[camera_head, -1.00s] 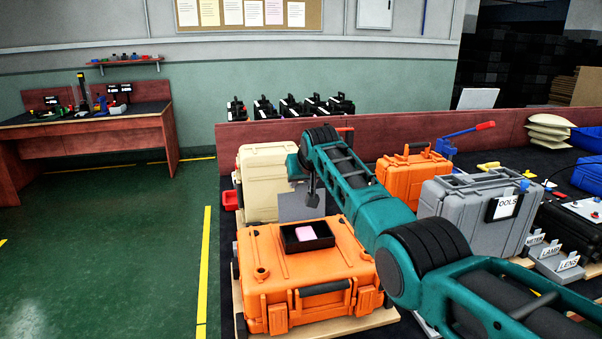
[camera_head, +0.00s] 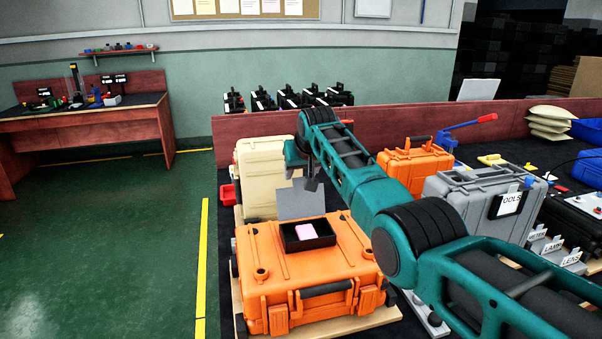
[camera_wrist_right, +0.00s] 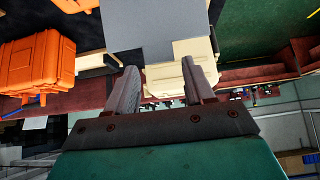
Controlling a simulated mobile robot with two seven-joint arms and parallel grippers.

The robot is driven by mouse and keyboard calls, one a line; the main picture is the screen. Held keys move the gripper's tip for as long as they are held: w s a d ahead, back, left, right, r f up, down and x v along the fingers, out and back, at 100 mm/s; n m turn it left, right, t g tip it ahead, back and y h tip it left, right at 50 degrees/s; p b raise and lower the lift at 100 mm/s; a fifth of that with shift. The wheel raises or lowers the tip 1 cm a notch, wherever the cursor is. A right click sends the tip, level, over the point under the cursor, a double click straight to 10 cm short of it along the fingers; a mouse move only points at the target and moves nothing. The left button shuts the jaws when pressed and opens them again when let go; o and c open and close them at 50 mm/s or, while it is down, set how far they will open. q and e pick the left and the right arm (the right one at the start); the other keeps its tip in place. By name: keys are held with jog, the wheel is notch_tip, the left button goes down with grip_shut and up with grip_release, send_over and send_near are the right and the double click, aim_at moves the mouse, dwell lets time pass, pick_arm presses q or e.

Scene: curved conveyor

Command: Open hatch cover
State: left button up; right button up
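A grey hatch cover (camera_head: 298,205) stands raised at the back edge of a black-rimmed opening (camera_head: 322,243) on top of an orange case (camera_head: 255,262). My right gripper (camera_head: 311,184) points down by the cover's upper edge. In the right wrist view, the right gripper's fingers (camera_wrist_right: 162,85) are apart with nothing between them, and the grey cover (camera_wrist_right: 155,22) shows beyond their tips. Whether a finger touches the cover I cannot tell. My left gripper is not in view.
A cream case (camera_head: 262,165) stands behind the orange case. A second orange case (camera_head: 415,172) and a grey tool case (camera_head: 470,200) stand to the right, partly behind my right arm. A red wall (camera_head: 390,128) runs along the back. Open floor lies at left.

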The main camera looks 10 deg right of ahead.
jog(key=shift+o, duration=0.8)
jog(key=shift+f, duration=0.3)
jog(key=shift+s, duration=0.1)
jog(key=v, duration=1.3)
jog(key=shift+b, duration=0.3)
jog(key=shift+c, duration=0.2)
